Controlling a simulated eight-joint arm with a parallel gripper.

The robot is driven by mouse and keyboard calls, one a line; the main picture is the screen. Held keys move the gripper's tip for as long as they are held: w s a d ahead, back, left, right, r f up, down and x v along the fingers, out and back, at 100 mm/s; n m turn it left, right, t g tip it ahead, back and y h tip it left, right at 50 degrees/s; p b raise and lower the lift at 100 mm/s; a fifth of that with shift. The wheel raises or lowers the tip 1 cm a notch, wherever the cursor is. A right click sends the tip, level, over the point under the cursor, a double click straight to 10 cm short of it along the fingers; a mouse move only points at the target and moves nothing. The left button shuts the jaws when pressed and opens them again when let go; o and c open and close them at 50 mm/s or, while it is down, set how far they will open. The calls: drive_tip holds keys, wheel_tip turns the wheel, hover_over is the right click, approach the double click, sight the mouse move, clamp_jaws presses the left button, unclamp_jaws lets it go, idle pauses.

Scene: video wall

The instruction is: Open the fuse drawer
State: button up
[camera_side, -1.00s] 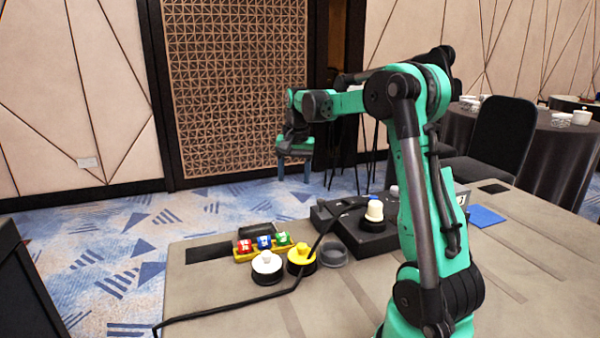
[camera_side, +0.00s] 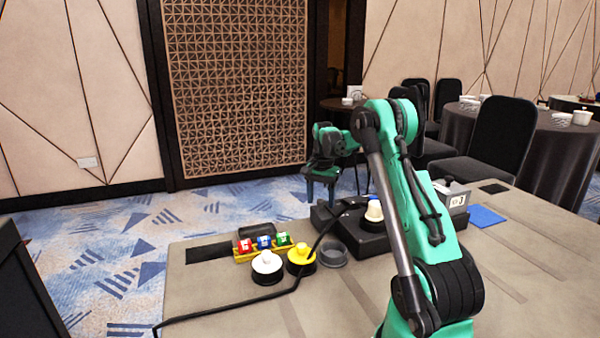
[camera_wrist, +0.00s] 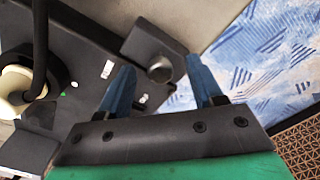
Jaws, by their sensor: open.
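A black unit (camera_side: 372,243) stands on the table. In the wrist view, its dark face (camera_wrist: 85,45) fills the upper left. A dark block with a round silver knob (camera_wrist: 159,68) sticks out at its edge; it looks like the fuse drawer, but how far it is pulled out I cannot tell. The side view does not clearly show this knob. My gripper (camera_side: 320,194) hangs over the far side of the unit, pointing down. Its two blue fingers (camera_wrist: 160,75) are spread and empty, one on each side of the knob in the picture; I see no contact.
A cream-topped knob (camera_side: 374,210) stands on the unit, with a black cable beside it. In front are white (camera_side: 267,262) and yellow (camera_side: 301,257) knobbed discs, a grey ring (camera_side: 333,255) and a yellow tray (camera_side: 262,254) of coloured blocks. A blue pad (camera_side: 486,216) lies right.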

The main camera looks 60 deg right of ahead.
clamp_jaws()
idle(1.3)
